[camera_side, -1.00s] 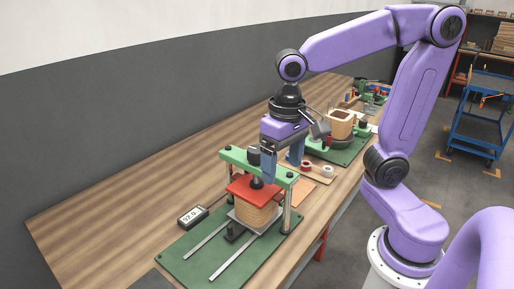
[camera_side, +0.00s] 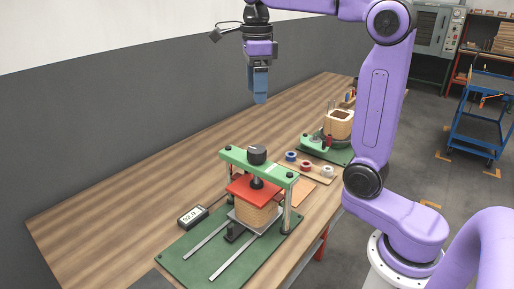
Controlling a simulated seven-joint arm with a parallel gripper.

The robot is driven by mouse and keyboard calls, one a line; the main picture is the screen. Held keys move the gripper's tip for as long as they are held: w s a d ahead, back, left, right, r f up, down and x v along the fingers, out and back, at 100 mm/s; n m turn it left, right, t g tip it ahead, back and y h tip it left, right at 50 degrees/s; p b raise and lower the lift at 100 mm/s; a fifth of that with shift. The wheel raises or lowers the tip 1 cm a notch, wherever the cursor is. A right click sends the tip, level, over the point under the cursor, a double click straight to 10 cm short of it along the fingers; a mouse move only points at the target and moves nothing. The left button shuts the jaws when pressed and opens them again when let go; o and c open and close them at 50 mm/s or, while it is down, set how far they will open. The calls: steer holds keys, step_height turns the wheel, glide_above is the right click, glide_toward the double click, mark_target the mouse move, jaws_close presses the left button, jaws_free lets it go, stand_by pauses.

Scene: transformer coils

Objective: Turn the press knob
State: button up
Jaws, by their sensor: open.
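The press (camera_side: 231,156) has a green crossbar on two posts over a green base plate (camera_side: 190,270). Its black knob (camera_side: 257,154) sits on top of the crossbar in full view. Below, a red plate (camera_side: 253,187) rests on a wooden coil block (camera_side: 256,211) on a grey slide. My gripper (camera_side: 260,101) points down with blue fingers, high above the press and apart from the knob. It is open and nothing shows between the fingers, though they overlap from this side.
A small display reading about 92.0 (camera_side: 192,217) lies left of the press. Tape rolls on a board (camera_side: 322,178) and a second green fixture with a wooden coil (camera_side: 339,124) stand behind it. The left table (camera_side: 110,215) is clear.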

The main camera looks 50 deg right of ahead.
glide_toward(257, 149)
steer(key=shift+m, duration=0.3)
step_height(257, 149, down, 10)
steer(key=shift+r, duration=0.2)
steer(key=shift+c, duration=0.3)
steer(key=c, duration=1)
